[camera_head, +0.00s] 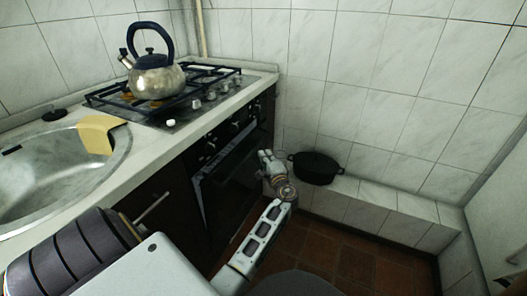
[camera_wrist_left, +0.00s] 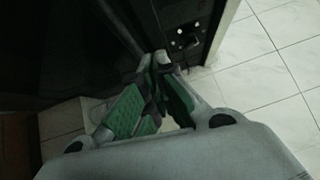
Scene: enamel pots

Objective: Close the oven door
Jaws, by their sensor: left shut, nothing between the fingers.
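The oven door (camera_head: 228,192) is a dark panel in the cabinet front under the stove. Its top edge appears to stand out a little from the oven front, so it looks slightly ajar. My left gripper (camera_head: 265,157) is at the right end of the door's upper edge, in front of the oven. In the left wrist view its green-padded fingers (camera_wrist_left: 160,62) meet at the tips with nothing between them. The dark door (camera_wrist_left: 70,50) fills the left of that view. I cannot tell whether the fingertips touch it. My right gripper is not in view.
A kettle (camera_head: 157,78) stands on the gas stove, with a sink (camera_head: 60,180) and yellow cloth (camera_head: 100,132) to its left. A black pot (camera_head: 316,168) sits on the tiled ledge (camera_head: 385,194) right of my gripper. Brown floor (camera_head: 345,262) is open below the ledge.

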